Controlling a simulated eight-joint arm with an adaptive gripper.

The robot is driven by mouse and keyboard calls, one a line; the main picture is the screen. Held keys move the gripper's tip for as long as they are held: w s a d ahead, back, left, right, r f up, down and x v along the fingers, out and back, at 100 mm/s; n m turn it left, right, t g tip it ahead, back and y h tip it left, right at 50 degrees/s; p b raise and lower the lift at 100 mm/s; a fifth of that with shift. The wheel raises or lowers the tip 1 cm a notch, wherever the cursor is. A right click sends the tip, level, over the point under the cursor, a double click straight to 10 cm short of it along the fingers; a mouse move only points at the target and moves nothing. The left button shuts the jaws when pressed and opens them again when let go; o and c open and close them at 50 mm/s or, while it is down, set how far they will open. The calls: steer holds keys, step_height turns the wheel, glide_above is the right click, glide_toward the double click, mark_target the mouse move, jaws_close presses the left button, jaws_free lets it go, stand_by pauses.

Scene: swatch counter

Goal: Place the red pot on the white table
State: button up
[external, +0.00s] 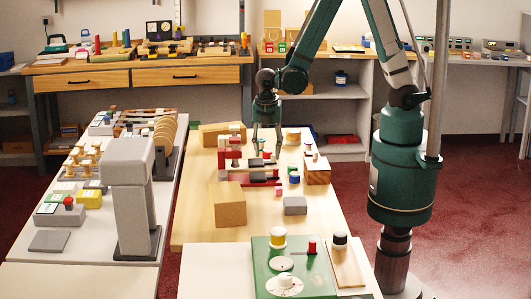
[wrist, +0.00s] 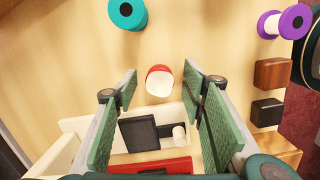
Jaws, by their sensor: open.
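The red pot (wrist: 159,86), a small red cup shape with a white face, is on the light wood top in the wrist view. My gripper (wrist: 159,77) is open, with its green fingers on either side of the pot in the picture; I cannot tell whether they are level with it. In the external view my gripper (external: 266,148) points down over the wooden table (external: 195,228), among red and dark parts. I cannot single out the pot there. A white table top (external: 212,275) is at the front, and another white top (external: 85,275) is at the left.
In the wrist view, a teal spool (wrist: 127,12) and a purple spool (wrist: 284,22) lie beyond the pot. A white frame with a black block (wrist: 140,133) is close below. A grey post (external: 130,205) stands left. A green box (external: 300,262) occupies the front table.

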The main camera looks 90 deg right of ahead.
mark_target(268, 151)
steer(key=c, duration=1)
steer(key=shift+c, duration=0.2)
step_height(268, 151, up, 10)
steer(key=p, duration=0.2)
stand_by(0.3)
steer(key=shift+w, duration=0.2)
stand_by(0.7)
